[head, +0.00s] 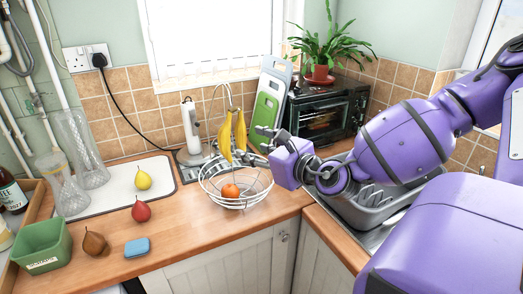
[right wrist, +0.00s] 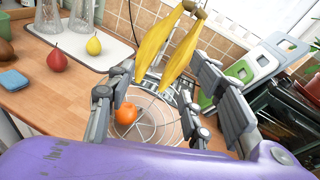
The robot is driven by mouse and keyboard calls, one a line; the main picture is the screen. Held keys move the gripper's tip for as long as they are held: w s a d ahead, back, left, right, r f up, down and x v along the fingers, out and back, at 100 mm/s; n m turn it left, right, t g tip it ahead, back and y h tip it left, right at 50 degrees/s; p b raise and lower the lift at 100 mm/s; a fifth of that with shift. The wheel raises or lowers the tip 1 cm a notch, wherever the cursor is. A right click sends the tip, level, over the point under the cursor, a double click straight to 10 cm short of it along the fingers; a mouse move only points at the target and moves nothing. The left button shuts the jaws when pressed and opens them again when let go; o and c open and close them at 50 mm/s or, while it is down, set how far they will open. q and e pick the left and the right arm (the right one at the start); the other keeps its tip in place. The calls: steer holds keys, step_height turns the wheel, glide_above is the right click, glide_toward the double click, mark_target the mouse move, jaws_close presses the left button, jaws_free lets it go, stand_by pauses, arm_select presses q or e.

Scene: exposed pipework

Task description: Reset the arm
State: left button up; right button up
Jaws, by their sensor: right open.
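My right arm is purple and comes in from the right of the head view. Its right gripper (head: 268,142) is beside the hanging bananas (head: 233,132), above the right rim of the wire fruit basket (head: 212,186). In the right wrist view the right gripper (right wrist: 165,100) has its fingers wide apart with nothing held between them. The orange (right wrist: 126,113) in the basket shows beyond the fingers, and the bananas (right wrist: 160,48) hang ahead of them. My left gripper is not in view.
Chopping boards (head: 270,108) stand close to the gripper. Pears (head: 143,180), a green tub (head: 42,245) and glass vases (head: 82,150) are at left.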

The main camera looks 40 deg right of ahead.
steer(key=shift+s+r, duration=0.15)
steer(key=shift+s, duration=1)
steer(key=s+a+f+m+g, duration=0.15)
steer(key=s+f+m, duration=0.35)
steer(key=f, duration=0.5)
steer(key=s+f+m+g+h, duration=0.1)
steer(key=s+f+m+g, duration=0.1)
steer(key=f+m, duration=0.55)
steer(key=s+a+f+m+g, duration=0.15)
steer(key=s+f+m, duration=0.3)
steer(key=f, duration=0.65)
steer(key=s+a+f+m+g+y+p, duration=0.1)
steer(key=s+a+f+m+g, duration=0.1)
steer(key=s+a+f+m, duration=1.4)
steer(key=f+m, duration=0.1)
steer(key=m, duration=0.4)
steer(key=shift+s+a+g, duration=0.25)
steer(key=shift+a+g, duration=0.05)
steer(key=shift+a, duration=0.1)
